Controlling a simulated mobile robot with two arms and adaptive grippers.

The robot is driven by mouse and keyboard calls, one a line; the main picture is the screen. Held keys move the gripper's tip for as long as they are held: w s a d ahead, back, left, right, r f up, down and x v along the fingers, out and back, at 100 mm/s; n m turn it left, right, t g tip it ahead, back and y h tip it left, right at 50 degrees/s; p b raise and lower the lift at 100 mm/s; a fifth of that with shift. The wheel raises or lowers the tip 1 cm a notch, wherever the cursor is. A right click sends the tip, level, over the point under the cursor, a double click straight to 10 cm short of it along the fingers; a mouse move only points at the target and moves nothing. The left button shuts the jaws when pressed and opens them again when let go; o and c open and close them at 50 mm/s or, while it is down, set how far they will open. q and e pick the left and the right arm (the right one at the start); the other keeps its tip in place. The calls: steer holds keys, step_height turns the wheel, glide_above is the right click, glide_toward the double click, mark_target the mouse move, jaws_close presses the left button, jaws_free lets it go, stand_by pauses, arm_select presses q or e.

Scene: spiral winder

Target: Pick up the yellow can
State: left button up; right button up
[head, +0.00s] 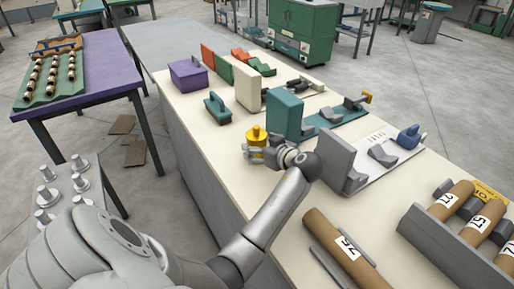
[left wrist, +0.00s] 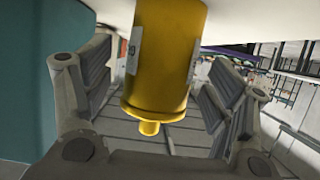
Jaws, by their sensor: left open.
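The yellow can (head: 257,138) stands upright on the cream bench top, near its left edge, with a small knob on top. In the left wrist view the yellow can (left wrist: 165,60) shows upside down, with pale labels on its side, between the two fingers. In the left wrist view my left gripper (left wrist: 160,110) is open, one finger on each side of the can, with gaps visible. The can's lower part is partly hidden by the gripper in the head view. My right gripper is not seen.
A teal block (head: 288,111) stands just behind my gripper, and a grey upright plate (head: 337,157) is close to the right of my wrist. A teal handled tool (head: 217,107) lies behind the can. Cardboard tubes (head: 335,238) lie on the near bench. Bare bench top (head: 215,143) lies left of the can.

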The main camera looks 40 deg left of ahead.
arm_select(q)
steer(key=x, duration=0.3)
steer(key=shift+s, duration=0.1)
steer(key=shift+d, duration=0.15)
steer(key=shift+c, duration=0.9)
steer(key=c, duration=1)
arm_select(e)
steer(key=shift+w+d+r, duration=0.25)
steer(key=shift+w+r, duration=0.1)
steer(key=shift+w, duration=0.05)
arm_select(q)
steer(key=shift+r, duration=0.1)
